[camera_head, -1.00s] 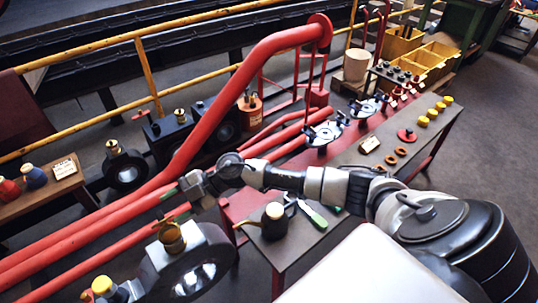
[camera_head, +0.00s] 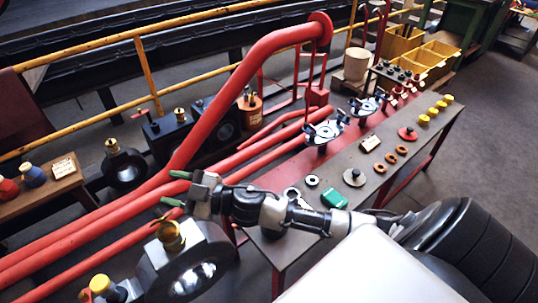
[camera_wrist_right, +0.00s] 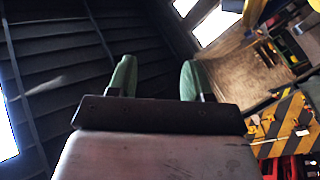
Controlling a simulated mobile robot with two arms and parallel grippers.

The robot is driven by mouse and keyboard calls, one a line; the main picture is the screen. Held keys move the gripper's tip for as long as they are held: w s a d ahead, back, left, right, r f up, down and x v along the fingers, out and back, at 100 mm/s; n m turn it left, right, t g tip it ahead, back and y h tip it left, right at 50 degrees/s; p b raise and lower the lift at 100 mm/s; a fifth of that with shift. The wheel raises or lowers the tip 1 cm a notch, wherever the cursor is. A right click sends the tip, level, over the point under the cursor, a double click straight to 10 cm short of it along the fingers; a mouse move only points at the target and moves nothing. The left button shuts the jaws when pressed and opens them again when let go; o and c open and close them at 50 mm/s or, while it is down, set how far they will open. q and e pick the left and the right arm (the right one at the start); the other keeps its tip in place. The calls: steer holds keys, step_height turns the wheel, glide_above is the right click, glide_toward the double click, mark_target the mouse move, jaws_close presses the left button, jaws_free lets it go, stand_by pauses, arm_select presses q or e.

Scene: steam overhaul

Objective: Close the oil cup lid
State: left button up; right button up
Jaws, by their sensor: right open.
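A brass oil cup (camera_head: 170,238) stands on top of the near dark rod end (camera_head: 190,268). Its upper part looks tilted up, but the lid's exact angle is too small to tell. My right gripper (camera_head: 175,188) reaches in from the right, just above and behind the cup in the picture. Its two green-tipped fingers point left and are apart, with nothing between them. In the right wrist view the same fingers (camera_wrist_right: 155,80) are spread and empty, and the cup does not show. My left gripper is not in view.
Red pipes (camera_head: 85,228) run behind my right gripper. A bench (camera_head: 375,205) with washers, a green item (camera_head: 335,198) and yellow caps (camera_head: 424,120) lies to the right. More brass cups (camera_head: 112,146) stand further back. A yellow-capped fitting (camera_head: 100,284) is at the lower left.

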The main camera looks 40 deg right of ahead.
steer(key=s+d+f+m+g+h, duration=0.3)
steer(key=s+f+m+h, duration=0.1)
steer(key=s+f, duration=0.3)
steer(key=s+d+f+m+g+h, duration=0.3)
steer(key=s+f, duration=0.4)
steer(key=f, duration=0.5)
steer(key=s+d+f+m+g+h, duration=0.3)
steer(key=s+f+m+g+h, duration=0.1)
steer(key=s+f, duration=0.3)
step_height(320, 180, down, 2)
steer(key=shift+f+m+g+h, duration=0.2)
steer(key=shift+m+g+h, duration=0.15)
steer(key=shift+h, duration=0.35)
